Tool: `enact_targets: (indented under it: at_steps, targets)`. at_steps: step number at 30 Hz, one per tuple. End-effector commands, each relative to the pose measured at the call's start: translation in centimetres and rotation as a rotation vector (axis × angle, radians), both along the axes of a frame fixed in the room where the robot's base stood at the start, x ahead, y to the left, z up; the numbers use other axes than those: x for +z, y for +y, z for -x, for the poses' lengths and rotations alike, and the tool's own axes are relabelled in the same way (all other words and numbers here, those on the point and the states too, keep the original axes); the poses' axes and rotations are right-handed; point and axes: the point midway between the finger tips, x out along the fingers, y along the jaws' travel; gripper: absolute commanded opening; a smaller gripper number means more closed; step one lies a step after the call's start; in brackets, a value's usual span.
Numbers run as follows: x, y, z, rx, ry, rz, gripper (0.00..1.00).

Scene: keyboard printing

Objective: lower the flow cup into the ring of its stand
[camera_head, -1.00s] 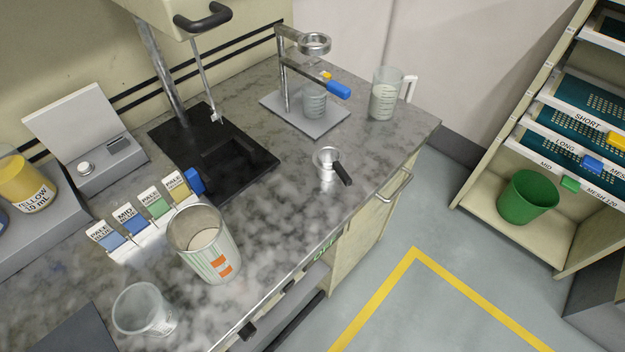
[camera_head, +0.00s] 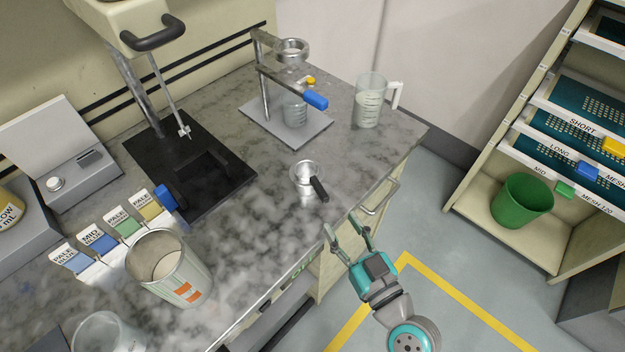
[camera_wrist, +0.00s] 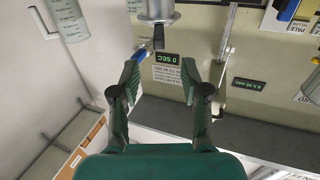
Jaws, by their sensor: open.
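The flow cup (camera_head: 303,172), a small metal cup with a black handle, stands on the marble counter near its front edge. The stand's ring (camera_head: 291,48) is empty, held on a metal post over a grey base plate (camera_head: 310,128); a clear beaker (camera_head: 295,112) stands below it. My gripper (camera_head: 346,228) is open and empty, in front of the counter edge, apart from the cup. In the wrist view, my open fingers (camera_wrist: 160,78) frame the cup's dark handle (camera_wrist: 158,38), and the cup's metal body (camera_wrist: 155,10) is cut off at the top.
A handled measuring jug (camera_head: 368,103) stands right of the stand. A striped can (camera_head: 180,272) and clear cup (camera_head: 108,335) are at the front left. A black mixer base (camera_head: 225,190) lies left of the cup. Shelves and a green bin (camera_head: 522,200) are at right.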

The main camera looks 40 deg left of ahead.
Motion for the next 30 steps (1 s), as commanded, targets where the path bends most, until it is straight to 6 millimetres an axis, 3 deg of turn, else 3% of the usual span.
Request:
enact_targets:
  at_steps: [9, 17, 24, 30]
  targets:
    - [0.1, 4.1, -1.7, 0.008, -0.002, 0.000, 0.46]
    - [0.1, 5.6, -2.5, 0.006, -0.001, 0.000, 0.46]
    - [0.0, 8.5, -4.1, 0.005, -0.001, 0.000, 0.46]
    - [0.0, 9.6, -4.6, 0.004, -0.001, 0.000, 0.46]
